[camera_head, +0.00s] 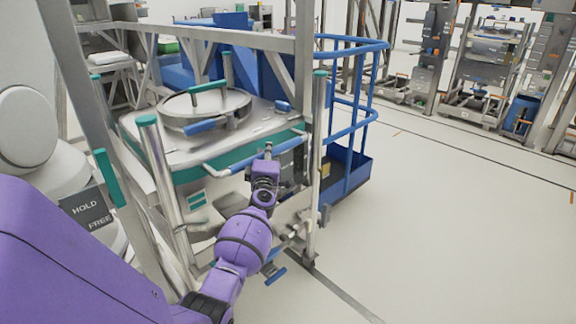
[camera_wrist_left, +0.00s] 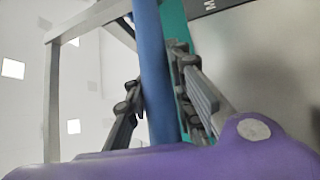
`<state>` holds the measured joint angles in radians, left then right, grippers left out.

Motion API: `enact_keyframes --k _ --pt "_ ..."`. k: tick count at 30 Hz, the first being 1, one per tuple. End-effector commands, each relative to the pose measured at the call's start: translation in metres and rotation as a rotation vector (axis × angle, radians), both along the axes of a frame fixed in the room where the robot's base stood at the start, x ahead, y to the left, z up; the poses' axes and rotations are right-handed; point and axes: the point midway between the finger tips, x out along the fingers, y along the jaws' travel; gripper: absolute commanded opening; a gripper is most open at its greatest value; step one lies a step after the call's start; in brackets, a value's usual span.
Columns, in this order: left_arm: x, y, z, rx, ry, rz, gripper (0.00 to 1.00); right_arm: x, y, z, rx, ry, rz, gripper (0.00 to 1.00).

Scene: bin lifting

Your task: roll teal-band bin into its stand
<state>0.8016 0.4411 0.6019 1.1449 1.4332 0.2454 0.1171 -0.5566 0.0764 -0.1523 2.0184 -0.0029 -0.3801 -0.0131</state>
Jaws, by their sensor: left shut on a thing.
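The teal-band bin has a grey top (camera_head: 262,123), a round lid and a teal band (camera_head: 215,170) around its upper side. A blue-sleeved handle (camera_head: 285,146) sticks out from its front. My left gripper (camera_head: 268,152) is at this handle. In the left wrist view the blue handle (camera_wrist_left: 155,75) runs between the two fingers of the left gripper (camera_wrist_left: 158,98), which is shut on it. A metal frame (camera_head: 306,75), seemingly the stand, rises around the bin. The bin's lower part is largely hidden by my purple arm and the posts. My right gripper is out of view.
A metal post with a teal cap (camera_head: 160,175) stands at the front left, another (camera_head: 319,120) at the right. A HOLD/FREE sign (camera_head: 85,208) is at the left. A blue railed platform (camera_head: 347,165) stands behind right. The floor (camera_head: 450,220) at right is clear.

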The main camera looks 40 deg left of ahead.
Motion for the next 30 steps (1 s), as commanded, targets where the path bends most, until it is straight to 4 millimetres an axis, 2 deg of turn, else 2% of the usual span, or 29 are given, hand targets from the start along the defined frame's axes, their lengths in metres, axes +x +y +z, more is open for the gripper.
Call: enact_keyframes --k 1,9,26,27,30 --pt "0.000 0.006 -0.013 -0.006 0.012 -0.005 0.00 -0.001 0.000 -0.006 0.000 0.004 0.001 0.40" --pt "0.005 0.035 -0.017 -0.010 0.017 -0.016 0.00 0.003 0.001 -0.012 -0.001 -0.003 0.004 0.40" --pt "0.009 0.042 -0.016 -0.014 0.017 -0.024 0.00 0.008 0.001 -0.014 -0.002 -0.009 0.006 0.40" --pt "0.009 0.042 -0.016 -0.015 0.017 -0.024 0.27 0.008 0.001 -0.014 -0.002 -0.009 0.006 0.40" --pt "0.008 0.043 -0.015 -0.012 0.016 -0.022 0.40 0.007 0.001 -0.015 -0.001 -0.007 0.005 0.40"
